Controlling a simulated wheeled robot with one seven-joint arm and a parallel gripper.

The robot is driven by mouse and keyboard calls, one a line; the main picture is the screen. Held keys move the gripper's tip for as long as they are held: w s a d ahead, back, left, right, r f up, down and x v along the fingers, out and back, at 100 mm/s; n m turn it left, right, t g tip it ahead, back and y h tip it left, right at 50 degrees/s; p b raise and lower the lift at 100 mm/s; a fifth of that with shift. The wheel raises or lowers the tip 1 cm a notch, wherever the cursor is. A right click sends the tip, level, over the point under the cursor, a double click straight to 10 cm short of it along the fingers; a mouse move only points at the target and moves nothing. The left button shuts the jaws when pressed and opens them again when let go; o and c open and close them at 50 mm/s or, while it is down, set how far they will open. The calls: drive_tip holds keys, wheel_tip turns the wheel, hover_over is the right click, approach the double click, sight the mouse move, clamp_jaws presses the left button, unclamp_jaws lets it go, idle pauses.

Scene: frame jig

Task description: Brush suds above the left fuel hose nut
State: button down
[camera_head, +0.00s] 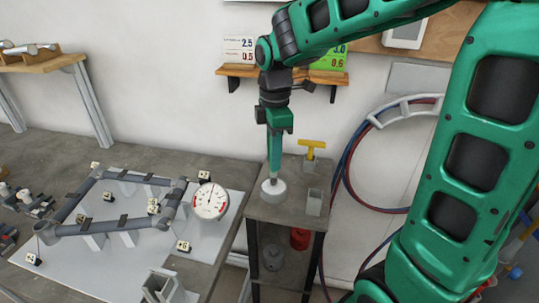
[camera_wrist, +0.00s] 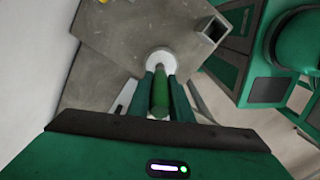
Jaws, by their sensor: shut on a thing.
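My gripper (camera_head: 275,168) points straight down over the small grey side table. It is shut on a slim green handle, the brush (camera_wrist: 160,92), which shows between the fingers in the wrist view. The lower end of the brush reaches a round white pot (camera_head: 273,190) on the side table; the pot also shows in the wrist view (camera_wrist: 161,60). The brush tip is hidden at the pot. I cannot make out a left fuel hose nut or any suds.
The frame jig of grey tubes (camera_head: 95,229) and a round dial gauge (camera_head: 210,201) lie left on the big table. A yellow T-handled tool (camera_head: 312,147) and a square holder (camera_head: 313,202) stand beside the pot. Red and blue hoses (camera_head: 350,170) hang on the wall.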

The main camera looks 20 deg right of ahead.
drive_tip(key=shift+f, duration=0.4)
idle(1.1)
drive_tip(key=shift+r, duration=0.1)
drive_tip(key=shift+r, duration=3.45)
